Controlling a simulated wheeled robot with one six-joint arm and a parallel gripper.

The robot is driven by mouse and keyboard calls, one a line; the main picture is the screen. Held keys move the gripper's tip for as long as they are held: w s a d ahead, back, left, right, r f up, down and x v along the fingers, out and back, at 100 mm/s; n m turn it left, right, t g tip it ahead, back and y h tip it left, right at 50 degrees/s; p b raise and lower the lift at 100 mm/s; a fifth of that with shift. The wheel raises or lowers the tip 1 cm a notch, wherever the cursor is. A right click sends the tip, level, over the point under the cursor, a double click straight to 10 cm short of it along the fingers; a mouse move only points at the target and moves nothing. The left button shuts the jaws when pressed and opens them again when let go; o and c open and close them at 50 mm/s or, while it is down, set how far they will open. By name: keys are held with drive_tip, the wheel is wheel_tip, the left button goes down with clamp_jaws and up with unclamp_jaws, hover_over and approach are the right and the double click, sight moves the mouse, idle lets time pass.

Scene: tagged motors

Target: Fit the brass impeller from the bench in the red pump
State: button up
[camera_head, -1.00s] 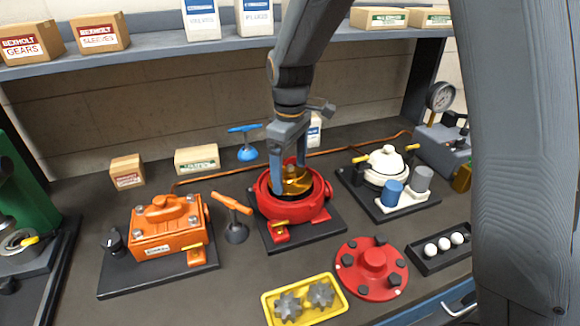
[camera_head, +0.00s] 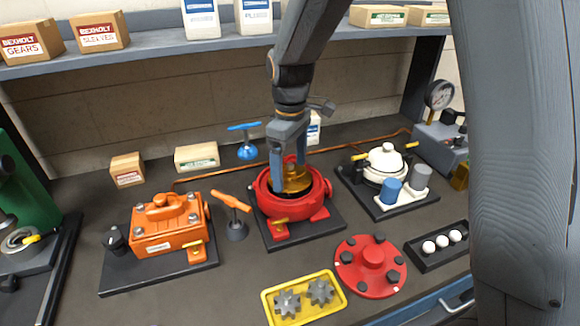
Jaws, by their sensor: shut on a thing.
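The red pump (camera_head: 267,204) stands open-topped on a dark base plate in the middle of the bench. The brass impeller (camera_head: 296,180) is inside the mouth of its round housing. My gripper (camera_head: 289,183) points down into the housing and is shut on the impeller. The fingers and the near rim hide part of the impeller, so I cannot tell whether it rests on the housing floor. The red round cover (camera_head: 372,257), with dark knobs around it, lies on the bench in front and to the right.
An orange gearbox (camera_head: 165,232) and a lever with an orange handle (camera_head: 233,205) stand left of the pump. A white-topped unit (camera_head: 387,162) is at the right. A yellow tray (camera_head: 302,302) with grey gears and a dark tray (camera_head: 428,262) with white balls lie in front.

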drive_tip(key=shift+f+b, duration=0.45)
drive_tip(key=shift+f, duration=0.5)
drive_tip(key=shift+r+p, duration=0.25)
drive_tip(key=shift+p, duration=0.4)
idle(1.1)
drive_tip(key=shift+f, duration=0.25)
idle(0.4)
drive_tip(key=shift+r, duration=0.25)
drive_tip(key=shift+f, duration=0.25)
idle(0.6)
drive_tip(key=shift+r+p, duration=0.25)
drive_tip(key=shift+p, duration=0.2)
idle(0.3)
drive_tip(key=o, duration=1.4)
